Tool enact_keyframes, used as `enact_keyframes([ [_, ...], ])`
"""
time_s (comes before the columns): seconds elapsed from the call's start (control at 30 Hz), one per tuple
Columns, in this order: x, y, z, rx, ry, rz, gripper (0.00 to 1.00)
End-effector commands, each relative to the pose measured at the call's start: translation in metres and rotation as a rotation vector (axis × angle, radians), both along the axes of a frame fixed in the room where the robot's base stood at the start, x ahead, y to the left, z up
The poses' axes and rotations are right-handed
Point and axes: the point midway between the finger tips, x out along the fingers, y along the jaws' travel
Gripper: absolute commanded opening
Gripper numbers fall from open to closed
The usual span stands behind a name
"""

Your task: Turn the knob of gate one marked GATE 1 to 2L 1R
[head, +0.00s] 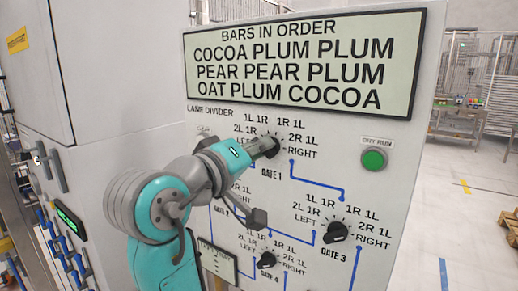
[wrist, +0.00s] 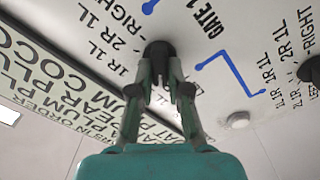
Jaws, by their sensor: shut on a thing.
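The GATE 1 knob (wrist: 158,48) is dark and round, on the white panel. Its pointer direction cannot be made out. My gripper (wrist: 160,78) is shut on this knob, with one finger on each side in the wrist view. In the head view my gripper (head: 264,147) reaches the panel at the GATE 1 dial and covers most of the knob. Labels LEFT, 2L 1R, 1L 1R, 1R 1L, 2R 1L and RIGHT ring the dial. LEFT is partly hidden by my arm; the 2L 1R label (head: 244,128) shows at the upper left.
The GATE 3 knob (head: 336,232) is at the lower right, and another black knob (head: 267,260) is below. My arm hides part of the GATE 2 dial. A green DRY RUN button (head: 373,159) is at right. A sign (head: 305,62) listing bars is above.

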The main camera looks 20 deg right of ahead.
Motion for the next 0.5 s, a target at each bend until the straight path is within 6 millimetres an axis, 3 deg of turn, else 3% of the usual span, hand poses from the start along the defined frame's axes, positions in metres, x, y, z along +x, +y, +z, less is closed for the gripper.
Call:
enact_keyframes([
  [0.5, 0.0005, 0.0006, -0.0015, -0.045, 0.065, 0.001, 0.00],
])
